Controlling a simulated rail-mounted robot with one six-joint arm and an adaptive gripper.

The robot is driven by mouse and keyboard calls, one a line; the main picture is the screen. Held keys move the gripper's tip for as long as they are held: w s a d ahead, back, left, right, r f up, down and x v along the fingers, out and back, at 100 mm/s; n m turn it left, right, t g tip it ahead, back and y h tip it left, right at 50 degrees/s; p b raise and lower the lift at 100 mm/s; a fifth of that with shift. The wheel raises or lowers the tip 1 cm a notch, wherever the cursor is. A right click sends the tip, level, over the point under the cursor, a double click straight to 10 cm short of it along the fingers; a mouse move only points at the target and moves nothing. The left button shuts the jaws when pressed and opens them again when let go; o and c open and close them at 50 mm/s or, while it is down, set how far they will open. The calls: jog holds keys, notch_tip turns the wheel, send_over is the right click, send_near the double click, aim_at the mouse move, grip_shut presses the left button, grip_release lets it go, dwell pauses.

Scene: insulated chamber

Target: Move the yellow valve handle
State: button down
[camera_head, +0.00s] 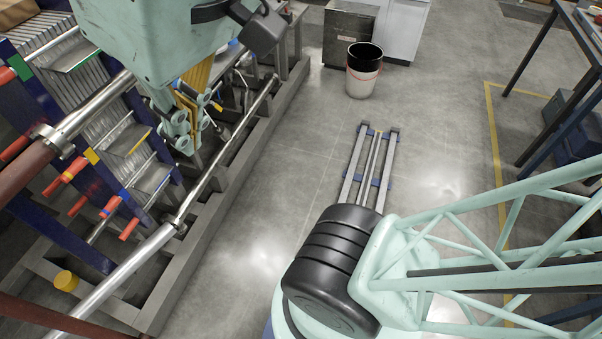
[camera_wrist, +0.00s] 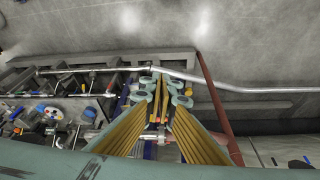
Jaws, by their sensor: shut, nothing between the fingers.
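Several yellow parts show in the head view, and I cannot tell for sure which is the valve handle. A thin yellow bar (camera_head: 140,141) lies along a metal plate at the rack. A yellow tag (camera_head: 92,156) sits by an orange-red handle (camera_head: 72,169) further left. A round yellow cap (camera_head: 67,281) is low at the left. My gripper (camera_head: 188,130) points down over the frame, right of the rack and apart from these parts. It is shut and empty. It also shows in the wrist view (camera_wrist: 161,96), where its fingers partly hide the pipes and handles below.
A metal pipe (camera_head: 228,150) runs along the grey frame beside my gripper. Blue posts and more orange-red handles (camera_head: 128,228) crowd the left. A bucket (camera_head: 364,70) stands at the back. The floor between frame and bucket is open.

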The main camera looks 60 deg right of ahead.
jog(key=shift+s+f, duration=0.15)
jog(key=shift+f, duration=0.1)
